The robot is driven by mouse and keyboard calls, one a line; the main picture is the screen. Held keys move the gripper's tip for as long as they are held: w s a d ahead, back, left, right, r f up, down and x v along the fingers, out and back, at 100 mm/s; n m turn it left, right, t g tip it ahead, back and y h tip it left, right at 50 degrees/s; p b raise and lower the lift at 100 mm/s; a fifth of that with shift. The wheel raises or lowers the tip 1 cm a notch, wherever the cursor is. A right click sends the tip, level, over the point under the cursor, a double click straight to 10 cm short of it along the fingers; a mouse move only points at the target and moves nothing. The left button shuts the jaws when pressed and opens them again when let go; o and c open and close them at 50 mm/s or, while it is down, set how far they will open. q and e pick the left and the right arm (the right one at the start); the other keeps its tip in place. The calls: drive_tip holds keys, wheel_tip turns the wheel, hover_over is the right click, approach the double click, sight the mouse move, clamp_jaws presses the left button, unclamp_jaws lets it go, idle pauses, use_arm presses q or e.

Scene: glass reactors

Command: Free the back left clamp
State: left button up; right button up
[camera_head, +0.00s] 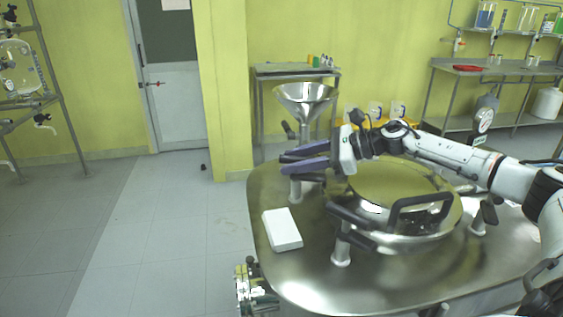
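A round steel vessel lid (398,188) with a black bar handle (420,207) is set in the steel table. A clamp on a pale post (295,189) stands at its back left; my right gripper hides its upper part. My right gripper (288,160) reaches in from the right over the lid. Its two dark fingers point left above that post, with a gap between them. I cannot tell whether the clamp's lever is between them. A dark lever (288,130) stands tilted just behind the fingers, beside the funnel. My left gripper is not in view.
A front left clamp (341,244) with dark levers and a right clamp (485,216) stand by the lid. A white box (282,230) lies on the table's left side. A steel funnel (305,95) rises behind the gripper.

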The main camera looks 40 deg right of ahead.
sight(284, 162)
drive_tip(key=shift+p+x, duration=0.4)
drive_tip(key=shift+x, duration=1.5)
drive_tip(key=shift+r, duration=0.1)
clamp_jaws()
